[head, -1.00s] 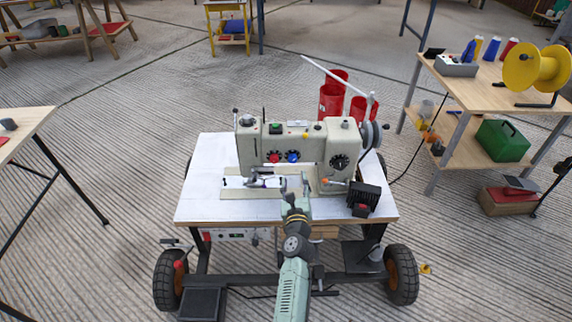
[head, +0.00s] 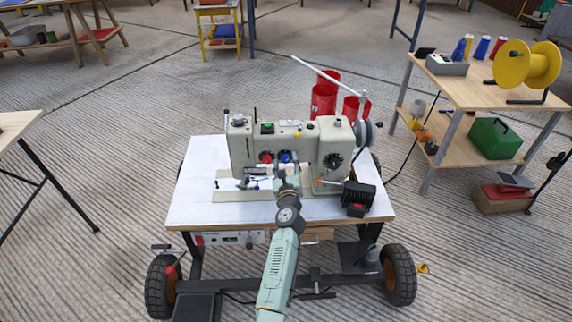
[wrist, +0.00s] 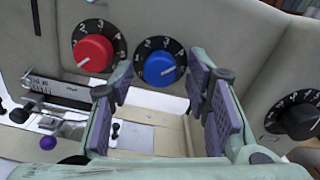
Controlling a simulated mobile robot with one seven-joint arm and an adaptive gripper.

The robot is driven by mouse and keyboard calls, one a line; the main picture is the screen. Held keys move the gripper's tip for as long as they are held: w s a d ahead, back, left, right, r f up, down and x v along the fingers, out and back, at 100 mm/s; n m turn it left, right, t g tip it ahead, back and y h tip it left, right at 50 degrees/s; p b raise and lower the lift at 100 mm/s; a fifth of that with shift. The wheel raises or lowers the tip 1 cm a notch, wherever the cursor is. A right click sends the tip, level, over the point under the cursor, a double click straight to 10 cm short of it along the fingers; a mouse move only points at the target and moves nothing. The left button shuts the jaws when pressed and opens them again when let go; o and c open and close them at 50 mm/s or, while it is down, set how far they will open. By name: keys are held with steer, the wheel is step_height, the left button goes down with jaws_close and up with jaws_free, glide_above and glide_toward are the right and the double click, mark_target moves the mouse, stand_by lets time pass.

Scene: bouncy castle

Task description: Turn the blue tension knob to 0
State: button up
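The blue tension knob (wrist: 160,68) is on the front of the cream sewing machine (head: 240,150), on a black dial with white numbers. It also shows in the head view (head: 285,156). A white mark shows on the knob's face; I cannot tell exactly which number it meets. My gripper (wrist: 165,105) is open and empty, its two padded fingers apart below and either side of the blue knob in the wrist view. The fingers appear short of the knob, not touching it. In the head view my gripper (head: 286,182) is in front of the machine.
A red knob (wrist: 93,52) sits left of the blue one, and a black knob (wrist: 300,120) is to the right. The machine stands on a white-topped wheeled table (head: 190,205). A black box (head: 358,195) is at the table's right. Red thread cones (head: 324,98) stand behind.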

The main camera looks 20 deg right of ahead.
jaws_close()
stand_by(0.3)
